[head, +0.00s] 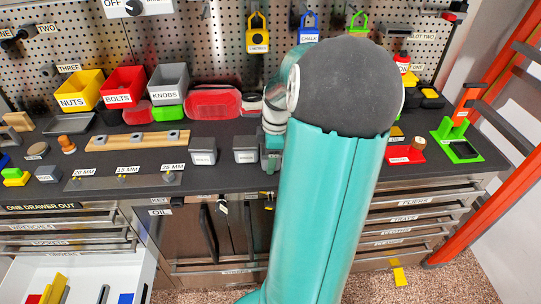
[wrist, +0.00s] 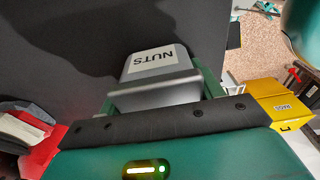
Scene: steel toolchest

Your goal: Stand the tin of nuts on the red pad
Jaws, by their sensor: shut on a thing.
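The tin of nuts (wrist: 157,68) is a grey, tapered tin with a white NUTS label, upside down in the wrist view. My gripper (wrist: 158,92) is shut on it, with a green finger along each side. In the head view my gripper (head: 272,152) is at the worktop's front middle, largely hidden by my arm. A grey tin (head: 245,150) shows just left of it; its label is too small to read. A flat red piece (head: 404,156) with a wooden round thing on it lies right of my arm; I cannot tell if it is the red pad.
Another grey tin (head: 203,151) stands to the left. Yellow (head: 80,90), red (head: 123,88) and grey (head: 168,84) bins line the back. A wooden rail (head: 137,141) lies in front of them. A green holder (head: 459,148) stands at far right. An open white drawer (head: 75,275) juts out.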

